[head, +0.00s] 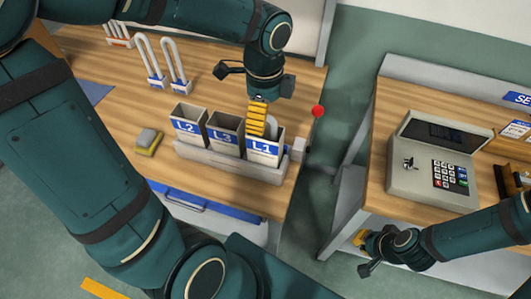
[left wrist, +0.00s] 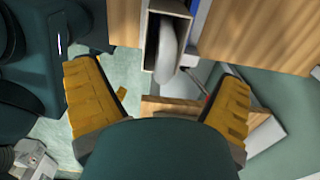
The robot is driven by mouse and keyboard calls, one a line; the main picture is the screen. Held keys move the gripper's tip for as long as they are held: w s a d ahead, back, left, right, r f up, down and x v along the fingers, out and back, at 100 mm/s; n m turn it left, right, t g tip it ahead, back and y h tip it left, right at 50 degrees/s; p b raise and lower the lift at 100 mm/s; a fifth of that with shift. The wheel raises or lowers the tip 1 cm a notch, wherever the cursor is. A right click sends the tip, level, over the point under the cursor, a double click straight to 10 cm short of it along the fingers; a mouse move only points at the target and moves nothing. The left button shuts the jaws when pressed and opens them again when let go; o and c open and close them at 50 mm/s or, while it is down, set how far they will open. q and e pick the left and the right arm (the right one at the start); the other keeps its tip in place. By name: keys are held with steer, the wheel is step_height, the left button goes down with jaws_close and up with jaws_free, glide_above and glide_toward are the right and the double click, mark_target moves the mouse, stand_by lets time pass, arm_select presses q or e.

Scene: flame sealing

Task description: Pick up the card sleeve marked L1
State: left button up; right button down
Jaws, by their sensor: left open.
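The card sleeve marked L1 (head: 264,148) is a grey, open-topped box with a blue and white label. It stands upright at the right end of a grey rack (head: 225,165), beside sleeves L3 (head: 224,133) and L2 (head: 188,126). A pale curved thing (head: 272,126) stands inside L1. My left gripper (head: 257,120) points down over L1, its yellow fingers overlapping the sleeve's back edge. In the left wrist view the fingers (left wrist: 160,88) are spread with nothing between them; an open sleeve (left wrist: 165,38) lies ahead of them. My right gripper (head: 362,252) is low by the right counter, its fingers mostly hidden.
A red ball on a rod (head: 318,111) stands at the table's right edge, close to L1. White U-shaped loops (head: 163,62) stand behind the rack. A yellow and grey block (head: 148,140) lies left of it.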

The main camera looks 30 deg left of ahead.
mark_target(266, 130)
arm_select(q)
steer(key=f, duration=0.2)
steer(key=f+b, duration=0.1)
steer(key=f, duration=0.3)
steer(key=shift+w+f, duration=0.25)
steer(key=shift+f, duration=0.05)
steer(key=c, duration=1.5)
